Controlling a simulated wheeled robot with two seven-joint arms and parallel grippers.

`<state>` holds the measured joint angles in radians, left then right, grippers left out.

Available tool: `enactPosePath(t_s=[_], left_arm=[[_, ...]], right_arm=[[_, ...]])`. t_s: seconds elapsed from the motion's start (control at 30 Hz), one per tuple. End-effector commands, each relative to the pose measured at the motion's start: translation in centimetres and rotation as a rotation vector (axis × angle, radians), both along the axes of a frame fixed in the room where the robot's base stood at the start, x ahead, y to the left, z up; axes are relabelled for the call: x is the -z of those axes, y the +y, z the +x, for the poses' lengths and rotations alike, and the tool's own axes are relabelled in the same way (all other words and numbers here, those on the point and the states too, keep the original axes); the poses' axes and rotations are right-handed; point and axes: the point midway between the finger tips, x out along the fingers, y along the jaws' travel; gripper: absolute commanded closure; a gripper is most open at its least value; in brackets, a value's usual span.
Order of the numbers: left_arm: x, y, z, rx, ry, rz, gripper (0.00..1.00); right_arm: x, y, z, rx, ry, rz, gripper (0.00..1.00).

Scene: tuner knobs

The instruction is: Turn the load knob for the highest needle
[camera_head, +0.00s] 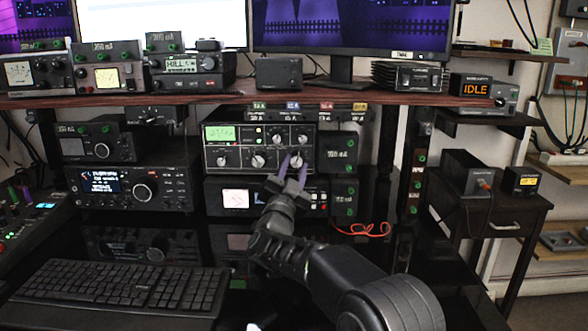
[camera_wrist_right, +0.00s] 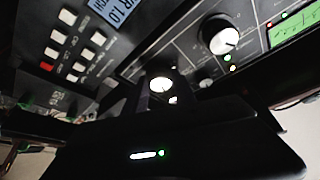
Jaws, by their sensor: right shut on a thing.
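The tuner (camera_head: 261,146) is a black box on the desk's middle shelf, with a lit green meter (camera_head: 219,133) at its upper left. The meter's needle is too small to read. Its front has a lower row of pale knobs, one at the left (camera_head: 221,161), one in the middle (camera_head: 258,161) and one at the right (camera_head: 296,160). My right gripper (camera_head: 293,164) reaches up from below, its purple fingers shut around the right knob. Knob labels are unreadable. The wrist view, tilted, shows the green meter (camera_wrist_right: 297,28) and another knob (camera_wrist_right: 224,40). My left gripper is not in view.
A radio with a small display (camera_head: 235,198) sits right below the tuner, near my right wrist. Small boxes with green knobs (camera_head: 337,153) stand close at the right. A keyboard (camera_head: 122,289) lies in front at the left, and a red cable (camera_head: 362,229) lies at the right.

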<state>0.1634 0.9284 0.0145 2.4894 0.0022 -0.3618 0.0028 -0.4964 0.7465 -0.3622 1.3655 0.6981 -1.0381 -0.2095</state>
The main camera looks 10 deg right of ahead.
Motion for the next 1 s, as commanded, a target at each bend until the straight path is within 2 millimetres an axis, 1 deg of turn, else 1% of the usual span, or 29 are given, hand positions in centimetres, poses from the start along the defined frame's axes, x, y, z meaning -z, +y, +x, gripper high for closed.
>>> enactPosePath(t_s=[0.03,0.3,0.53,0.67,0.77,1.0], left_arm=[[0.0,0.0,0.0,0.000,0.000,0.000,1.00],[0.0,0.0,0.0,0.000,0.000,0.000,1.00],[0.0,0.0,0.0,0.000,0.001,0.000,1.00],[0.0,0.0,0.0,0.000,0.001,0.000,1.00],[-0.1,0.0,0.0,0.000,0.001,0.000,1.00],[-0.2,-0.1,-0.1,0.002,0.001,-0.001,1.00]], right_arm=[[0.0,-0.1,0.0,0.002,0.000,-0.001,0.67],[0.0,0.0,0.0,0.000,0.000,-0.001,0.46],[0.0,0.0,0.0,0.000,0.000,-0.001,0.46],[0.1,0.2,-0.5,-0.001,0.001,-0.001,0.46],[0.5,0.7,-1.3,-0.001,0.002,-0.001,0.46],[1.8,2.3,-4.6,-0.002,0.001,-0.001,0.46]])
